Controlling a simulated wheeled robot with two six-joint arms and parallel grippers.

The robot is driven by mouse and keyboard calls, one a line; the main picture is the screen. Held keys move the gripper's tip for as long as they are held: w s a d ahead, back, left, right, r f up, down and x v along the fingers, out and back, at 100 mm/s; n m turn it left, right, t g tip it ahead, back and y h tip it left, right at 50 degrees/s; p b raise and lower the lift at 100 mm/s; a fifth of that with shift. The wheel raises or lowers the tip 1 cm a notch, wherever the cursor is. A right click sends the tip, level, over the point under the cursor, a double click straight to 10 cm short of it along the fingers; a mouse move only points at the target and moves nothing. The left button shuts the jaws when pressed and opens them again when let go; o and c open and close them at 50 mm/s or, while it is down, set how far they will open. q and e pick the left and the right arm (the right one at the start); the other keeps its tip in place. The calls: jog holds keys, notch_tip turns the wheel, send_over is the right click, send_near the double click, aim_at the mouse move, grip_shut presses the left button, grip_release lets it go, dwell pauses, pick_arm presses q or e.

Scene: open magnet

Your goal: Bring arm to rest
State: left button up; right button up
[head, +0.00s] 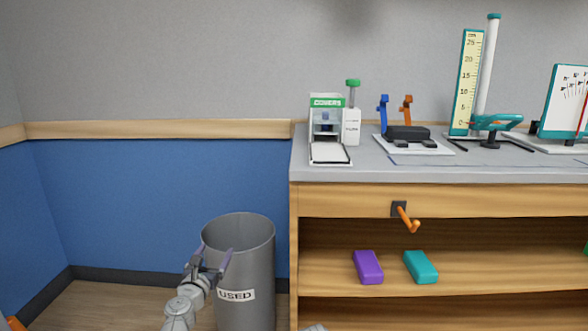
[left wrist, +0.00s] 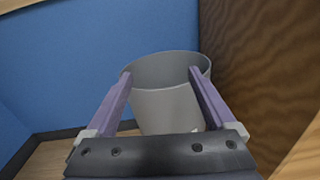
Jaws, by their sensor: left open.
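My left gripper (head: 213,257) comes in from the lower left of the head view. Its two purple fingers are spread apart and nothing is between them. It is in front of the grey bin (head: 240,265) labelled USED. In the left wrist view, the open fingers (left wrist: 160,80) frame the grey bin (left wrist: 168,105), whose rim lies beyond the fingertips. I cannot tell whether the fingers touch the bin. The inside bottom of the bin is hidden. My right gripper is not in view.
A wooden bench (head: 345,198) with a grey top stands right of the bin. It carries a white dispenser (head: 328,125), a dark device (head: 408,133) and a ruler stand (head: 467,85). An orange handle (head: 405,218) sticks out in front. Purple (head: 368,267) and teal (head: 420,267) blocks lie on the shelf.

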pick_arm(q)
jog(key=s+d+f+m+g+h, duration=0.65)
jog(key=d+f+m, duration=0.5)
jog(key=m, duration=0.85)
jog(key=s+a+f+m+g+y, duration=0.3)
jog(key=s+f+m+g+y, duration=0.15)
jog(key=s+m, duration=0.3)
jog(key=s+a+f+m+g+y, duration=0.4)
jog(key=s+f+m+g, duration=0.25)
jog(key=s, duration=0.25)
jog(key=s+d+r+m+p, duration=0.45)
jog(key=d+r+p, duration=0.5)
jog(key=d, duration=0.25)
notch_tip(320, 180, up, 38)
jog(key=s+p, duration=0.1)
jog(key=p, duration=3.6)
jog(key=shift+n+g+y, duration=0.35)
jog(key=shift+y, duration=0.05)
